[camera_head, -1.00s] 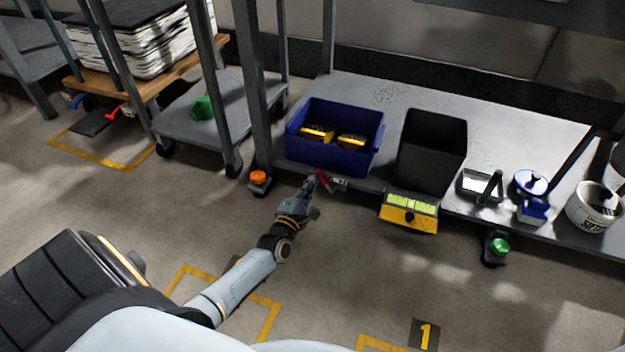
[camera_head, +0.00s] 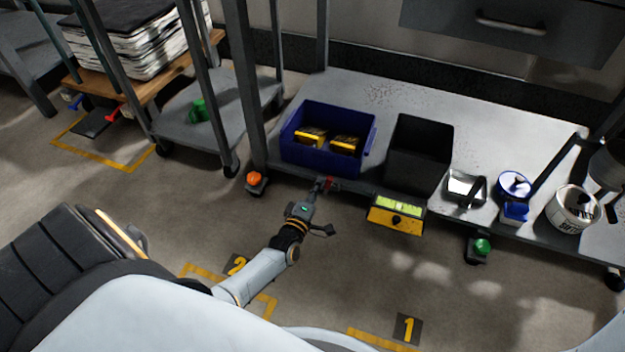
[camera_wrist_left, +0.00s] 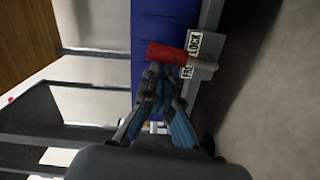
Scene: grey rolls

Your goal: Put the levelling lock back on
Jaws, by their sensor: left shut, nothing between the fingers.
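The lock is a red lever (camera_wrist_left: 170,53) beside a white label plate (camera_wrist_left: 193,50) reading in part "LOCK", on the cart's front edge. In the head view the red lever (camera_head: 331,181) shows small below the blue bin. My left gripper (camera_head: 321,186) is at the lever, fingers shut with nothing between them. In the left wrist view its fingertips (camera_wrist_left: 157,72) are close together right at the lever's side; whether they touch it I cannot tell. My right gripper is not in view.
A blue bin (camera_head: 296,150) with yellow-black items and a black bin (camera_head: 418,155) stand on the cart's lower shelf (camera_head: 480,135). A yellow level box (camera_head: 396,215) hangs on the front edge. Orange (camera_head: 255,179) and green (camera_head: 482,247) caster pedals sit below. Floor in front is clear.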

